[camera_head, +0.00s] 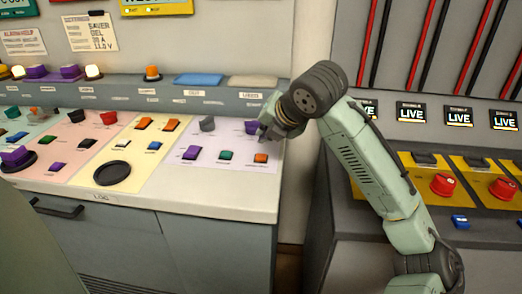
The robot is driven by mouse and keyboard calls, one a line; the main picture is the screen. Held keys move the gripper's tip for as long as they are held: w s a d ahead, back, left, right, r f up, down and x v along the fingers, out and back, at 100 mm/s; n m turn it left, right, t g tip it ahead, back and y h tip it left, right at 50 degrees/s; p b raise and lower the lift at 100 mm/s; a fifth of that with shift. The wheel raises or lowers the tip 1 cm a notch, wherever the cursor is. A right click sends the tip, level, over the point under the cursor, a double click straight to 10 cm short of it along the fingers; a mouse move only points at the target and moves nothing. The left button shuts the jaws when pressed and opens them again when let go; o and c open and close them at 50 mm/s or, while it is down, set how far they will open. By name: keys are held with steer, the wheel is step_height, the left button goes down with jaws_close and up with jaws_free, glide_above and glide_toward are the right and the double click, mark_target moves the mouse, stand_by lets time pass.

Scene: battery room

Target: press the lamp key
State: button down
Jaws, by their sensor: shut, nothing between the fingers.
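My gripper (264,136) is at the right end of the sloping console (262,200), on the end of my green arm. It is shut and empty. It is beside a purple knob (250,127) and partly covers it; I cannot tell whether they touch. Below it on the pale lilac panel (206,160) are a purple key (191,153), a green key (226,155) and an orange key (261,158). A grey knob (207,124) is to the left. The key labels are too small to read, so I cannot tell which is the lamp key.
The yellow panel has orange keys (143,123) and a black round dish (112,173). A pink panel with a red knob (108,117) is farther left. A blue pad (198,79) lies on the back ledge. At right, a grey cabinet carries red knobs (443,185) and LIVE signs (410,112).

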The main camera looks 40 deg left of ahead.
step_height(320, 180, up, 3)
steer(key=shift+f+p, duration=0.15)
steer(key=shift+p, duration=0.65)
steer(key=shift+f, duration=0.1)
